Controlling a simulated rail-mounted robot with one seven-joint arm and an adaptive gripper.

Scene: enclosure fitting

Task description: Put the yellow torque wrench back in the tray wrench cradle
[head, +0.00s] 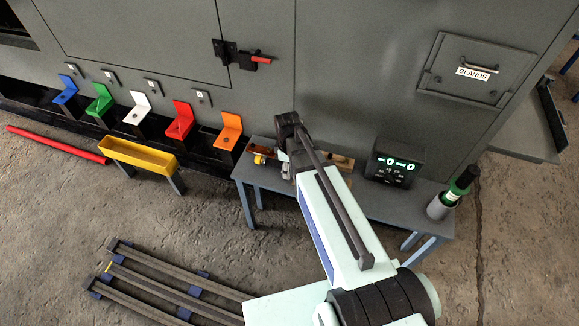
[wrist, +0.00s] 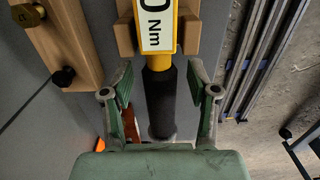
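The yellow torque wrench (wrist: 157,62) shows in the wrist view, with a white "Nm" label and a black handle (wrist: 162,100). Its yellow part lies between two wooden blocks of a cradle (wrist: 188,32); I cannot tell how deep it is seated. My gripper (wrist: 160,92) is open, one finger on each side of the black handle, with a visible gap on both sides. In the head view my arm covers most of the gripper (head: 288,165) and the wrench, above the grey bench (head: 405,205).
A wooden strip (wrist: 62,40) with brass and black knobs lies left in the wrist view. On the bench stand a control box (head: 394,163) and a green-black bottle in a grey holder (head: 441,207). The enclosure wall (head: 350,70) rises behind. A slatted rack (head: 160,285) lies on the floor.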

